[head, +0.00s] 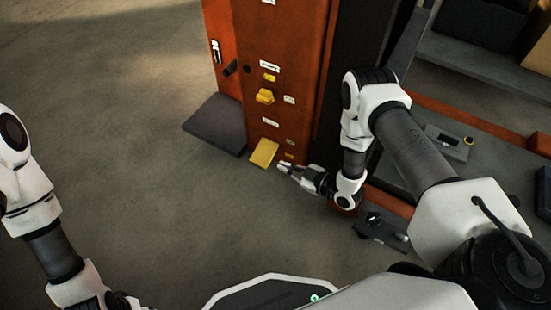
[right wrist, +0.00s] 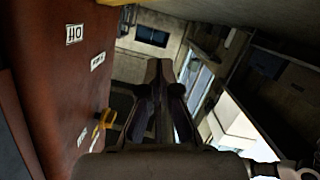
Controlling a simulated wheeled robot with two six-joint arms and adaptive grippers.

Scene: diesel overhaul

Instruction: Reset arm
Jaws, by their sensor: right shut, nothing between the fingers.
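My right gripper (head: 284,168) is shut and empty in the head view. Its fingertips point left, just right of a yellow plate (head: 264,153) low on the orange cabinet (head: 300,60); I cannot tell whether they touch. In the right wrist view the shut fingers (right wrist: 160,80) show dark in the middle, with the cabinet's red face (right wrist: 60,100) to their left. My right arm reaches in from the right. My left arm is at the left edge of the head view; its gripper is not clearly visible.
A yellow knob (head: 264,96) and several small labels sit on the cabinet face. A dark slab (head: 216,126) lies at its left foot. Grey shelves with orange edges (head: 480,122) stand at the right. The floor (head: 120,130) on the left is clear.

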